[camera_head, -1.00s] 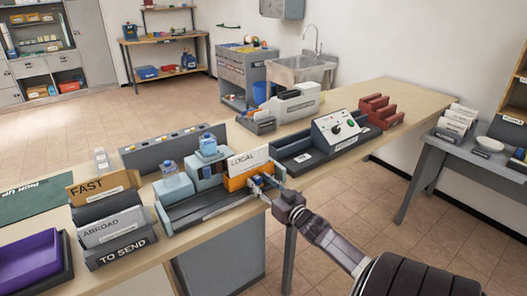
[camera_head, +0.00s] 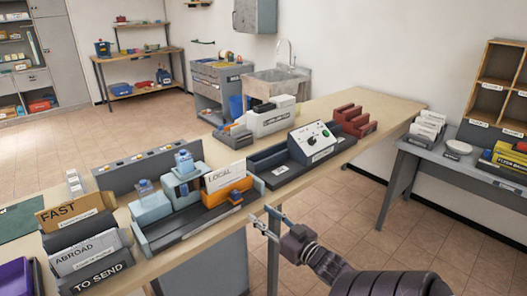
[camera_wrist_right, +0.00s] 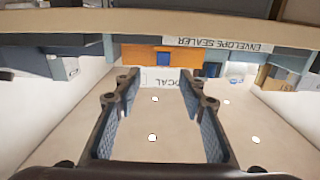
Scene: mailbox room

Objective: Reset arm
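My right gripper (camera_head: 267,222) is in front of the bench edge, apart from the orange holder (camera_head: 228,193) and its blue block (camera_head: 235,196). In the right wrist view its two fingers (camera_wrist_right: 160,92) are spread, with nothing between them. The wrist picture looks upside down. There the orange holder (camera_wrist_right: 188,60) lies beyond the fingertips, with the white LOCAL card (camera_wrist_right: 175,78) by it. In the head view the LOCAL card (camera_head: 224,176) stands upright in the orange holder. My left gripper is not in view.
The light bench (camera_head: 385,104) carries a grey control box (camera_head: 312,142), red racks (camera_head: 354,120) and a TO SEND sorter (camera_head: 98,275). A grey side table (camera_head: 460,170) stands at the right. Open tiled floor (camera_head: 345,215) lies between them.

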